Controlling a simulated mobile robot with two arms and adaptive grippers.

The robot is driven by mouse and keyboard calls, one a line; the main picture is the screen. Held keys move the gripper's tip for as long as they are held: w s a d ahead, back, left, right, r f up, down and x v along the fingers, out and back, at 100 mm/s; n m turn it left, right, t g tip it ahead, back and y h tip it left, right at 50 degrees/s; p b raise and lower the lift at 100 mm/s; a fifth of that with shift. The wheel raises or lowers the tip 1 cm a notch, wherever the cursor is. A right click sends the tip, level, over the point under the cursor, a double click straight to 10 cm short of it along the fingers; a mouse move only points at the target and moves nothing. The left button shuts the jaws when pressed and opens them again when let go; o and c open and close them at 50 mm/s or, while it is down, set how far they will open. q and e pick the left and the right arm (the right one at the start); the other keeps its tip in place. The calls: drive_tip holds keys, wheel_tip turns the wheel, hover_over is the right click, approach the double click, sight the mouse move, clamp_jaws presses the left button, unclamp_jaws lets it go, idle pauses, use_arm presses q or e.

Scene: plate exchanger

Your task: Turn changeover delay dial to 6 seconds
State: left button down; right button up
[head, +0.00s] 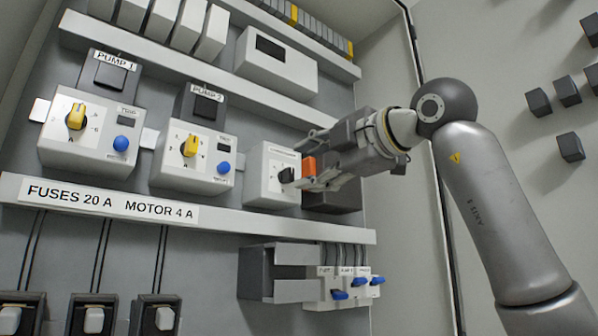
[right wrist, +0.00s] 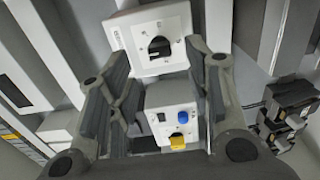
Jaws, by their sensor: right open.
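The changeover delay module (head: 268,180) is a white box on the middle rail, with a black dial (head: 287,175) on its face and its label partly legible. The right wrist view shows the dial (right wrist: 158,48) beyond and between the fingers. My right gripper (head: 308,160) comes from the right and is open in front of the module, its fingers apart around the dial's position. I cannot tell whether a finger touches the dial. The dial's pointer and scale are too small to read. My left gripper is not in view.
Pump 1 (head: 85,130) and pump 2 (head: 190,155) modules with yellow knobs and blue buttons stand to the left. Breakers with blue levers (head: 340,294) sit below. The cabinet's right wall is close to my arm.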

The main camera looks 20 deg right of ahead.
drive_tip(key=v, duration=0.7)
drive_tip(key=shift+r, duration=0.15)
